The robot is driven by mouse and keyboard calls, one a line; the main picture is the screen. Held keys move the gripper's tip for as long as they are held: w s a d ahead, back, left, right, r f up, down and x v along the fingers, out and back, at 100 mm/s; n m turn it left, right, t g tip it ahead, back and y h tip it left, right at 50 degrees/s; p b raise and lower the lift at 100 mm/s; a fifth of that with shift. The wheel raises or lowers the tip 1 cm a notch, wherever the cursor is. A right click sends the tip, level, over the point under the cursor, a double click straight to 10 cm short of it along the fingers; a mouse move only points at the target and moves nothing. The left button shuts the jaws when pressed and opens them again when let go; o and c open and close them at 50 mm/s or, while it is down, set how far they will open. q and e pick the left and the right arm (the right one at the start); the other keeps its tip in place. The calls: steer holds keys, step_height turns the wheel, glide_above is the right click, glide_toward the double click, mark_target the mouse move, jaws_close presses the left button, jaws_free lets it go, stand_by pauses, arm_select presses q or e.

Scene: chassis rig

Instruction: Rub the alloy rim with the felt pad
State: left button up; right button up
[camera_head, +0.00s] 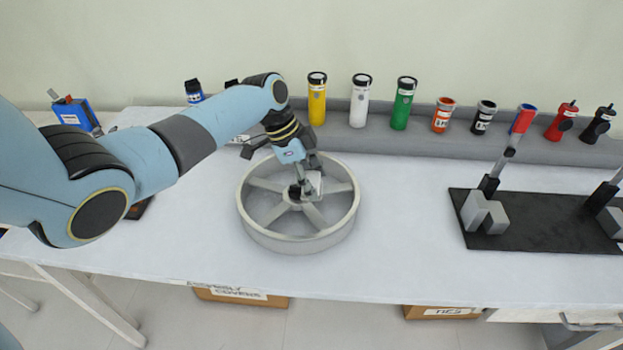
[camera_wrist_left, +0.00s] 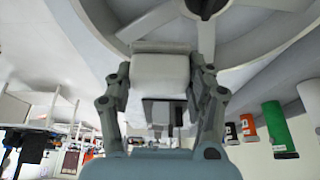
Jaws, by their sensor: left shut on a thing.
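The alloy rim (camera_head: 262,238), a pale grey wheel with spokes and a dark hub, lies flat on the white table. It also shows at the top of the left wrist view (camera_wrist_left: 255,68). My left gripper (camera_head: 308,180) is over the rim, right of the hub. It is shut on the felt pad, a whitish block that shows between the fingers in the left wrist view (camera_wrist_left: 160,72). The pad is at the spokes, close to the rim's inside. I cannot tell whether it touches the rim. My right gripper is not in view.
Yellow, white and green cylinders (camera_head: 403,105) and several smaller bottles stand along the grey ledge (camera_head: 425,143) behind the rim. A black fixture plate (camera_head: 545,235) with upright clamps lies at the right. The white table (camera_head: 410,220) is clear between rim and plate.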

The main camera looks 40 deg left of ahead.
arm_select(q)
steer(key=shift+r, duration=1.45)
steer(key=shift+s, duration=0.1)
